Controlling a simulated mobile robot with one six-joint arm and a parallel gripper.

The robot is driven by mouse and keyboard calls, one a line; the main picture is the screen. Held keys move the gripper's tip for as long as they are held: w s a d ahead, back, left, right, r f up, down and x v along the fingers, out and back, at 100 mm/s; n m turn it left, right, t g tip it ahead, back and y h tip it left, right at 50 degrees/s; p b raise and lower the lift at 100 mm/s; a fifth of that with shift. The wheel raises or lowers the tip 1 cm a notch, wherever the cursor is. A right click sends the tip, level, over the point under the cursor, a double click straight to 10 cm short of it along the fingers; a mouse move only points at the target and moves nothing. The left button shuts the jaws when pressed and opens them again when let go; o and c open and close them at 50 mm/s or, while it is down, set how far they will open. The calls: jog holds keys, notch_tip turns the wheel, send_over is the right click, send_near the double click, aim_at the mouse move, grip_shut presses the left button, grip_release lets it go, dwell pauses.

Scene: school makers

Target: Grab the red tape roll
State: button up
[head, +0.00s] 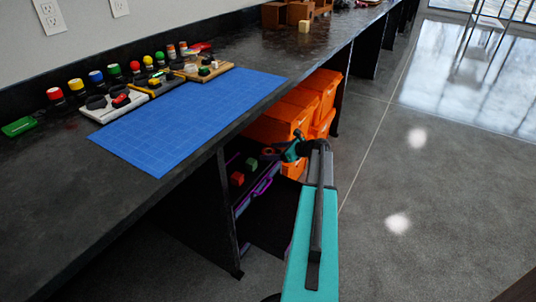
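A small red-orange ring (268,152), which looks like the tape roll, is at the far end of an open dark drawer (264,187) under the bench. My gripper (280,153) is at the end of my teal arm, just right of the ring and over that end of the drawer. The fingers are small and dark here. I cannot tell whether they are open or shut, or whether they touch the ring.
A red block (237,178) and a green block (251,164) are in the drawer. Orange bins (280,122) stand behind it. The bench (75,185) carries a blue mat (185,120), with trays and several coloured-capped jars behind. Open floor (420,220) lies to the right.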

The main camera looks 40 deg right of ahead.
jog(key=c, duration=1)
jog(key=shift+r, duration=0.1)
jog(key=shift+r+p, duration=0.3)
jog(key=shift+r, duration=0.2)
jog(key=r, duration=0.1)
jog(key=r+p, duration=0.1)
jog(key=shift+s+a+r, duration=0.1)
jog(key=shift+s+r, duration=0.25)
jog(key=s+a+p, duration=0.1)
jog(key=s, duration=0.4)
jog(key=s+p, duration=0.1)
jog(key=s, duration=0.4)
jog(key=s+a+r+p, duration=0.1)
jog(key=s, duration=0.4)
jog(key=shift+s+a+p, duration=0.1)
jog(key=shift+a+p, duration=0.2)
